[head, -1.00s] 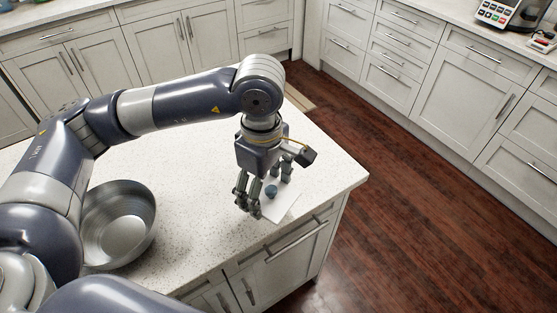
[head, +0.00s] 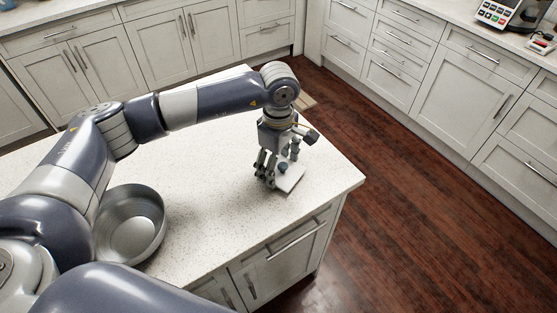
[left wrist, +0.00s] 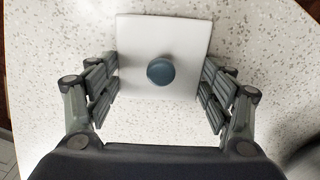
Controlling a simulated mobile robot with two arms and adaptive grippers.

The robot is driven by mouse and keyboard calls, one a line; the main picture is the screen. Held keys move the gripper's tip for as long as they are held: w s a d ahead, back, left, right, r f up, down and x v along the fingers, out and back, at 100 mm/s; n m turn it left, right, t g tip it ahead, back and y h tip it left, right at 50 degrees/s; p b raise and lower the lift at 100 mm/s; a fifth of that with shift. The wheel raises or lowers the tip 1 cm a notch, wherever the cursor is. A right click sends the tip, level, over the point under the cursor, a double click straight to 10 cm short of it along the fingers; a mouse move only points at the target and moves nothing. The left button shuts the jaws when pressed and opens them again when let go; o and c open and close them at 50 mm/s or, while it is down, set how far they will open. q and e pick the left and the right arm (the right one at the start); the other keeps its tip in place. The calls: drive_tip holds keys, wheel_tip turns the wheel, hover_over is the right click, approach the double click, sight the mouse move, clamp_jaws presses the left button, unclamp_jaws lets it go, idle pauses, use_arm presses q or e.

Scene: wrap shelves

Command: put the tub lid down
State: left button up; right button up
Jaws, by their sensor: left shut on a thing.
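The tub lid is a white square plate (head: 291,180) with a round blue-grey knob, near the right end of the counter. My left gripper (head: 277,172) points down over it and is shut on it. In the left wrist view the lid (left wrist: 136,45) lies between the fingers of the left gripper (left wrist: 160,82), which meet its two side edges. The knob (left wrist: 160,71) stands in the middle between the fingers, not touched by them. I cannot tell for sure whether the lid's underside touches the counter. My right gripper is not in view.
A metal bowl (head: 130,222) stands on the speckled white counter (head: 215,190), left of the gripper and beside my arm. The counter's corner is close to the lid's right. Wooden floor lies beyond it. The counter between bowl and lid is clear.

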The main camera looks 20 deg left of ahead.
use_arm(q)
drive_tip(key=shift+f, duration=0.2)
drive_tip(key=shift+f+b, duration=0.2)
drive_tip(key=shift+b, duration=0.2)
drive_tip(key=o, duration=0.9)
drive_tip(key=shift+r, duration=0.1)
drive_tip(key=shift+o, duration=0.2)
drive_tip(key=shift+r+p, duration=0.2)
drive_tip(key=shift+p, duration=0.15)
drive_tip(key=shift+r, duration=0.35)
wheel_tip(320, 180, up, 11)
drive_tip(key=b, duration=0.2)
drive_tip(key=shift+b, duration=0.35)
